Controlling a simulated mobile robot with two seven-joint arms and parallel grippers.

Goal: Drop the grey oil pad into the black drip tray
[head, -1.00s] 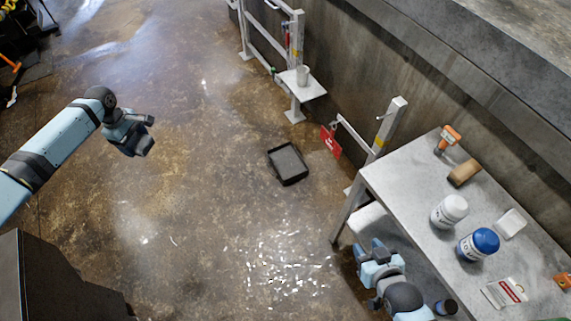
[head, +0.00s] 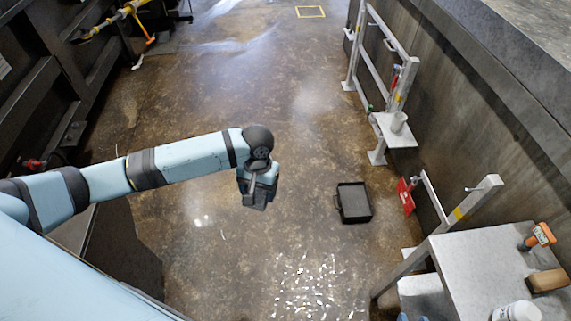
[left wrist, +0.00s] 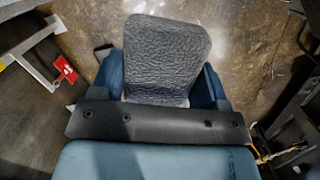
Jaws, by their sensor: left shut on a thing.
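The grey oil pad (left wrist: 165,58), a wrinkled flat piece, stands up between the blue fingers of my left gripper (left wrist: 168,88) in the left wrist view. My left gripper is shut on it. In the head view the left gripper (head: 257,195) hangs over the floor, left of the black drip tray (head: 340,212) and apart from it. The tray lies flat on the floor with a dark grey inside. The pad is hard to make out in the head view. Only a blue sliver of my right gripper (head: 412,317) shows at the bottom edge, so its jaws are hidden.
A grey table (head: 474,265) at the right holds an orange-topped tool (head: 538,236), a brown block (head: 547,281) and a white tub (head: 517,312). A red sign (head: 406,196) and white railing stand right of the tray. White scraps (head: 305,290) litter the floor. Floor around the tray is mostly clear.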

